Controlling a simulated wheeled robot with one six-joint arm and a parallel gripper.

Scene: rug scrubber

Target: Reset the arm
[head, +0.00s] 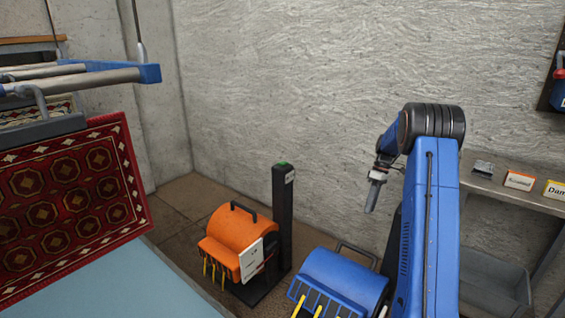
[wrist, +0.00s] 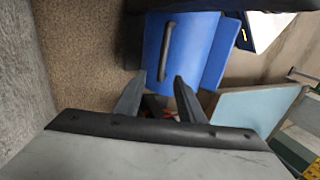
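My arm is blue and stands right of centre in the head view, bent over at the top. My gripper (head: 374,192) hangs down from its end and points at the floor, in front of the bare wall. In the wrist view my gripper (wrist: 157,97) shows two dark fingers spread apart with nothing between them. A blue machine with a rounded cover and a dark handle (head: 342,279) stands below my gripper. Its blue cover (wrist: 200,50) lies beyond the fingertips in the wrist view, apart from them.
An orange machine (head: 238,240) with a dark post (head: 283,215) stands left of the blue one. A red patterned rug (head: 70,205) hangs at the left above a pale blue surface (head: 120,290). A grey shelf (head: 515,190) with small labelled boxes is at the right.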

